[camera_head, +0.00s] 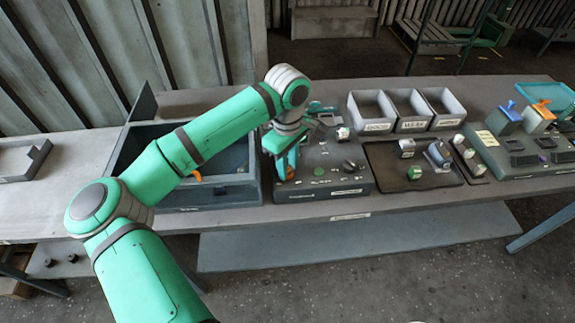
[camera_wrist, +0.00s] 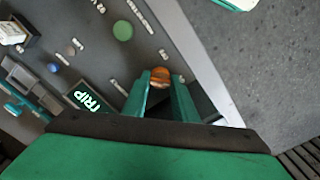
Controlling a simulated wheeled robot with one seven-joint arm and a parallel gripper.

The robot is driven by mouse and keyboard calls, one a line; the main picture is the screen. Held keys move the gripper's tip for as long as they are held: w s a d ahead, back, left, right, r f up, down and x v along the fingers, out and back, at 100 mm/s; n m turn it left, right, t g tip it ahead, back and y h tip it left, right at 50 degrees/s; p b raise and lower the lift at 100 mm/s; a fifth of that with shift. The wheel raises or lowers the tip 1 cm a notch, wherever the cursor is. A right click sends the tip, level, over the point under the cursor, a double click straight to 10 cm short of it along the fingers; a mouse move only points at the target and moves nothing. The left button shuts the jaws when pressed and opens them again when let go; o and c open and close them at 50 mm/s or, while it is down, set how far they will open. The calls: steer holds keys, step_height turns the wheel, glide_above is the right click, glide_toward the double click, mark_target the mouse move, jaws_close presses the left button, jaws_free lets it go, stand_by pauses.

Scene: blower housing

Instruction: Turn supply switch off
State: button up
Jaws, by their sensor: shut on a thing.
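My gripper (camera_wrist: 161,86) is shut on an orange-brown knob (camera_wrist: 159,75) near the edge of a dark grey control panel (camera_wrist: 95,55). The knob shows between the two green fingertips in the wrist view; I take it for the supply switch, but its label is not readable. In the head view the panel (camera_head: 325,180) sits on the bench, with my gripper (camera_head: 287,165) reaching down at its left side. The fingers and arm hide much of the knob, and its turn position cannot be told. A lit TRIP sign (camera_wrist: 88,102) shows on the panel.
The panel also bears a green button (camera_wrist: 123,30) and a blue button (camera_wrist: 53,68). A dark open bin (camera_head: 215,195) stands left of it. Grey trays (camera_head: 372,127) stand behind, and a dark mat (camera_head: 390,178) with parts lies right.

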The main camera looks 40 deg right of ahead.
steer(key=shift+n, duration=0.4)
steer(key=n, duration=1.2)
steer(key=shift+n, duration=2.6)
steer(key=o, duration=1)
steer(key=shift+o, duration=0.2)
